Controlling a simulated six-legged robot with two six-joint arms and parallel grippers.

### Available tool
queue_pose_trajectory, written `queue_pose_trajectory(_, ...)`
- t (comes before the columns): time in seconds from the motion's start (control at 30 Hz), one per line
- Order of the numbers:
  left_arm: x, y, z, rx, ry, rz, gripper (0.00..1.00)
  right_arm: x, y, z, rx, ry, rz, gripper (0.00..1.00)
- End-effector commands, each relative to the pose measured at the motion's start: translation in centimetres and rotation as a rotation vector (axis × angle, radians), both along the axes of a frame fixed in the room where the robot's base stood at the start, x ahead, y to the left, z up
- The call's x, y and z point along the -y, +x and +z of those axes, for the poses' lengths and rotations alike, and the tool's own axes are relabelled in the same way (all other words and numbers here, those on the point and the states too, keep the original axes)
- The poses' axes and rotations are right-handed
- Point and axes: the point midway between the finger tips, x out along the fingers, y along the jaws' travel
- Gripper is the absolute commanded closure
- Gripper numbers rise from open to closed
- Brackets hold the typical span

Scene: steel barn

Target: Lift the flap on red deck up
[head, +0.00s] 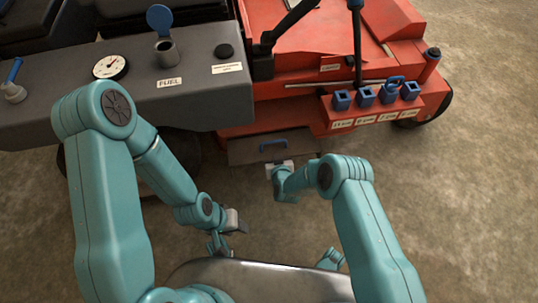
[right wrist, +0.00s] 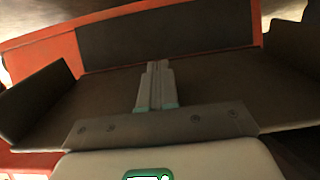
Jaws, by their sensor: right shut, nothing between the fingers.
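The flap (head: 243,152) is a dark grey panel with a blue handle, low on the front side of the red deck (head: 330,62) in the head view. It slopes down and outward. My right gripper (head: 281,168) is at the flap's lower right edge, shut and empty. In the right wrist view its closed fingers (right wrist: 155,86) point at a brown panel with raised sides, likely the flap (right wrist: 85,95); I cannot tell whether they touch it. My left gripper (head: 222,238) hangs lower, away from the flap; its jaw opening is unclear.
A grey tank (head: 190,95) with a gauge, a fuel neck and its raised blue cap stands left of the deck. Blue square sockets (head: 365,95) sit on a labelled red shelf at right. Bare floor (head: 460,200) is clear at right.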

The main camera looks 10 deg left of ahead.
Motion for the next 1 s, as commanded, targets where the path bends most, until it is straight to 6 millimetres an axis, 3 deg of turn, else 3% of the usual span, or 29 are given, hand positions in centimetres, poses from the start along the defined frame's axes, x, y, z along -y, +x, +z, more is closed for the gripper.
queue_pose_trajectory(1.0, 0.7, -0.8, 5.3, -0.013, -0.006, -0.03, 0.57, 0.0, -0.2, 7.2, -0.007, -0.003, 0.001, 1.0)
